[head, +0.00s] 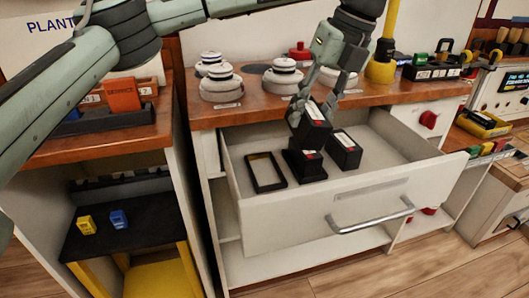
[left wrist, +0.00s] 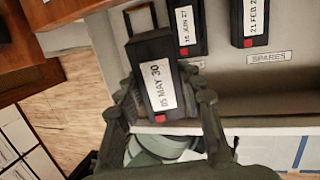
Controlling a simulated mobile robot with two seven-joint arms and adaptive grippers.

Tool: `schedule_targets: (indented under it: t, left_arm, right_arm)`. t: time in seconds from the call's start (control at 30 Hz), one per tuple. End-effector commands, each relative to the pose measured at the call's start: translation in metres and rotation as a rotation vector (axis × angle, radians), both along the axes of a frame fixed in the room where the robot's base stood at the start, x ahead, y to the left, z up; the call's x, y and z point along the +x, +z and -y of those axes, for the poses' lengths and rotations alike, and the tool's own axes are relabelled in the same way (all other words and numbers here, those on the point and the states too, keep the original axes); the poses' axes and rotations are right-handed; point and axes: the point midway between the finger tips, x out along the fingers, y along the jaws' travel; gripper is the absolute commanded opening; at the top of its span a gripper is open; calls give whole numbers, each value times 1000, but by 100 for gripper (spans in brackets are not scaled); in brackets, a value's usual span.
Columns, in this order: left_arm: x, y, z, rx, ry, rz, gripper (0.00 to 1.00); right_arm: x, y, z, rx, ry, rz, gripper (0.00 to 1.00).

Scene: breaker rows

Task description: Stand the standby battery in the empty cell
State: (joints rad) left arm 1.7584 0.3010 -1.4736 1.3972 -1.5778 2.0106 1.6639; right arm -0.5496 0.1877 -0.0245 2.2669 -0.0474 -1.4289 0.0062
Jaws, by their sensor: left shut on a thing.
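My left gripper (head: 322,98) is shut on a black battery (head: 309,128) with a white label and holds it tilted above the open drawer. In the left wrist view this battery (left wrist: 155,78) is labelled "05 MAY 30" and has a red corner mark. Two similar batteries stand in the drawer, one (head: 305,165) just below the held one and one (head: 345,150) to its right. In the left wrist view their labels start "14 JUN 27" (left wrist: 188,28) and "21 FEB 2" (left wrist: 250,22). An empty black frame (head: 251,175) lies at the drawer's left. My right gripper is not in view.
The white drawer (head: 360,210) carries a "SPARES" label in the left wrist view (left wrist: 269,58). Round white-grey fixtures (head: 221,85) stand on the wooden counter behind. An orange block (head: 122,95) stands in a black tray on the left cabinet. The drawer's back right floor is clear.

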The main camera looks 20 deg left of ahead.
Motion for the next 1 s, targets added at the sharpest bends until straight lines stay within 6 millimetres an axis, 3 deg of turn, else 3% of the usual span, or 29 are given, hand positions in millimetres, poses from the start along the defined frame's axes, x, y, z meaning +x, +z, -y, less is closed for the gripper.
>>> schedule_targets:
  t: [0.2, 0.3, 0.5, 0.77, 0.9, 1.0]
  left_arm:
    - [2, -3, -48, -1, 2, 0, 0]
    - [2, -30, -52, -3, -2, -5, 0]
    - [3, -63, -63, -1, 0, 1, 0]
    - [4, -83, -69, 0, 0, 1, 0]
    - [4, -106, -77, 0, 1, -1, 0]
    - [5, -101, -87, -141, 10, -6, 0]
  right_arm:
    - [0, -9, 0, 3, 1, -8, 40]
    - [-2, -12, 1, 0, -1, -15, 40]
    - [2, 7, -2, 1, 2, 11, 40]
    - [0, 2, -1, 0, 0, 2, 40]
    - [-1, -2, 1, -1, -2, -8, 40]
    - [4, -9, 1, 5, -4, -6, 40]
